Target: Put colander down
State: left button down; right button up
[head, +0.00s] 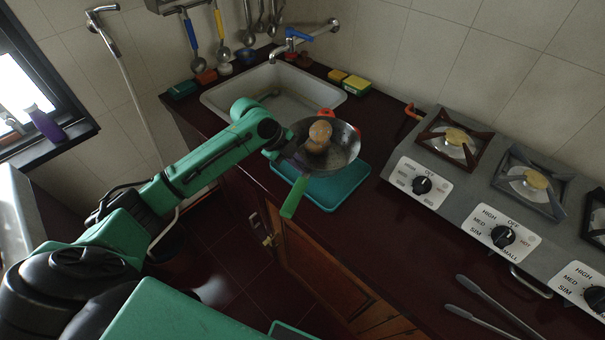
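A round metal pan-like vessel, which I take to be the colander (346,148), is over a teal board (345,189) on the dark red counter. Red parts show at its far rim, and a green handle (294,197) points toward the front left. A brown rounded thing (319,136) shows inside it. My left gripper (294,148) is at the vessel's left rim. Its dark fingers are small and shaded, so their grip is unclear. I cannot tell if the vessel touches the board. My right gripper is not in view.
A sink (270,92) lies behind, with sponges (355,84) at its right edge. A stove (490,190) with burners and knobs stands to the right. Metal tongs (497,307) lie at the front right. Bare counter (400,240) lies between board and stove.

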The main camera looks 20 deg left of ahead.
pick_arm(q)
notch_tip(320, 180, down, 4)
jog(key=shift+s+r+p, duration=0.1)
jog(key=shift+p, duration=0.25)
jog(key=shift+f, duration=0.35)
jog(key=c, duration=1.3)
grip_release()
jog(key=shift+f, duration=0.1)
jog(key=shift+c, duration=0.2)
jog(key=b+v, duration=0.2)
jog(key=v, duration=1)
jog(key=shift+s, duration=0.15)
